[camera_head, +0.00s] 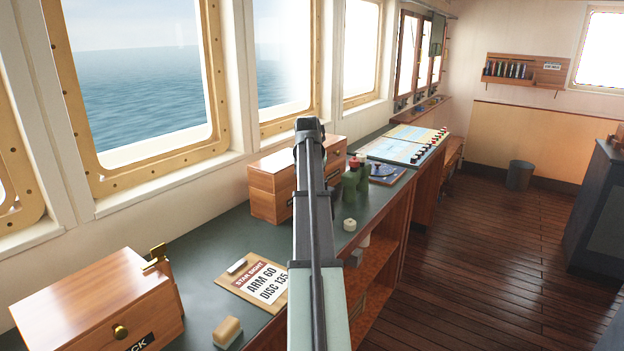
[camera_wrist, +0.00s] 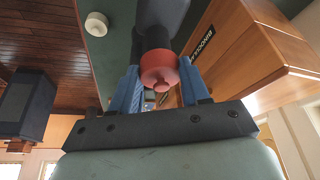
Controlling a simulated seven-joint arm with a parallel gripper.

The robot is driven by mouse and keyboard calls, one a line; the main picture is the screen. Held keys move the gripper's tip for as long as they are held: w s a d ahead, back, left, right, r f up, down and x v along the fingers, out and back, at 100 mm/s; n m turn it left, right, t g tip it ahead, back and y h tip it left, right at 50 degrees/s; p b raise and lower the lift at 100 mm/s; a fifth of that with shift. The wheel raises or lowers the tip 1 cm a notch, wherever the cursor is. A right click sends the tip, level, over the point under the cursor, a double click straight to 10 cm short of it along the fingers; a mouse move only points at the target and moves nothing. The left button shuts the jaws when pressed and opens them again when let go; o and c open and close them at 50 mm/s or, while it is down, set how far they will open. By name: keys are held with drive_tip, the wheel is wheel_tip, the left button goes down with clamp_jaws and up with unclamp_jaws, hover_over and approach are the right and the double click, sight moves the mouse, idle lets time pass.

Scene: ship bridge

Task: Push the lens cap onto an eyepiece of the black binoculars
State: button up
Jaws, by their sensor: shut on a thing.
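My gripper (camera_wrist: 159,76) is shut on the red lens cap (camera_wrist: 160,70), with one blue finger on each side. A small round knob on the cap faces the wrist camera. Just beyond the cap is a dark cylinder (camera_wrist: 157,37), which looks like an eyepiece barrel of the black binoculars. In the wrist view the cap overlaps its end, and I cannot tell whether it is seated, touching or apart.
A cream round piece (camera_head: 349,224) lies near the counter edge. A wooden case (camera_head: 270,185) stands behind. A sign board (camera_head: 238,284), tan block (camera_head: 227,332) and another wooden box (camera_head: 95,305) are left.

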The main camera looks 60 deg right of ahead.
drive_tip(key=shift+f, duration=0.9)
idle(1.4)
drive_tip(key=o, duration=1.1)
drive_tip(key=shift+o, duration=0.2)
drive_tip(key=o, duration=0.3)
drive_tip(key=shift+o, duration=0.2)
drive_tip(key=shift+r, duration=0.2)
drive_tip(key=shift+r, duration=3.35)
